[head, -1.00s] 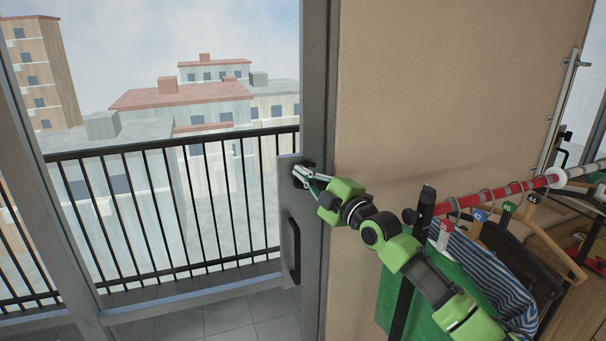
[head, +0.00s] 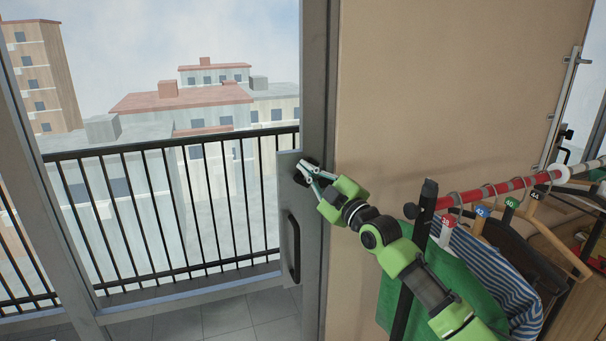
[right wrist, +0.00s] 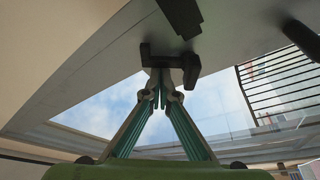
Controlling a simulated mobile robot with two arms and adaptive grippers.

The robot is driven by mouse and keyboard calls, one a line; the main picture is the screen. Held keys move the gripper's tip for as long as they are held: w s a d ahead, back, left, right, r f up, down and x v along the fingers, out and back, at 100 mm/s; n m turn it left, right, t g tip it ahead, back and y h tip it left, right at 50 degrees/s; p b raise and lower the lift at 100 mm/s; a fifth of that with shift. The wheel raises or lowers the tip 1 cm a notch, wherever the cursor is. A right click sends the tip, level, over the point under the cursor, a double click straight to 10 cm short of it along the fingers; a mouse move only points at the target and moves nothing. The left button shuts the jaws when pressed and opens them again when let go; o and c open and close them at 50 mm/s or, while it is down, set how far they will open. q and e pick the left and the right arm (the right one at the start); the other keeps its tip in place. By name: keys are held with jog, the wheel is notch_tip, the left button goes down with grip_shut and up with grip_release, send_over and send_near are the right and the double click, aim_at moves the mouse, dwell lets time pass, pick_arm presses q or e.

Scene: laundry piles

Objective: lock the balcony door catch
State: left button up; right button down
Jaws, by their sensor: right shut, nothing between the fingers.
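The balcony door's grey frame has a pale plate (head: 287,212) carrying a small black catch (head: 312,162) above a long black pull handle (head: 293,250). My right gripper (head: 302,169) is at the catch and partly covers it in the head view. In the right wrist view the catch (right wrist: 168,61) is a dark lever lying roughly crosswise just beyond the fingertips. The right gripper's tips (right wrist: 160,97) are together with nothing between them. I cannot tell if they touch the lever. My left gripper is not in view.
A red and white clothes rail (head: 500,190) with hung garments, including a green one (head: 455,275), stands close to my right forearm. A beige wall panel (head: 450,90) is right of the door. A balcony railing (head: 170,215) shows through the glass.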

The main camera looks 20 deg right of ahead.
jog(key=shift+d+f+m+h+b, duration=0.15)
jog(key=shift+m, duration=0.45)
jog(key=shift+d+f+m+h+b, duration=0.1)
jog(key=shift+f+m+h+b, duration=0.05)
jog(key=shift+m, duration=0.45)
jog(key=shift+d+f+m+t+h, duration=0.15)
jog(key=shift+m+t, duration=0.1)
jog(key=shift+m, duration=0.35)
jog(key=shift+d+r+m+t+h, duration=0.15)
jog(key=shift+m+t, duration=0.1)
jog(key=shift+m, duration=0.35)
jog(key=m+h, duration=0.1)
jog(key=m, duration=0.1)
jog(key=m+h, duration=0.1)
jog(key=m, duration=0.1)
jog(key=d+f+m+t+h, duration=0.1)
jog(key=m, duration=0.1)
jog(key=shift+f, duration=0.1)
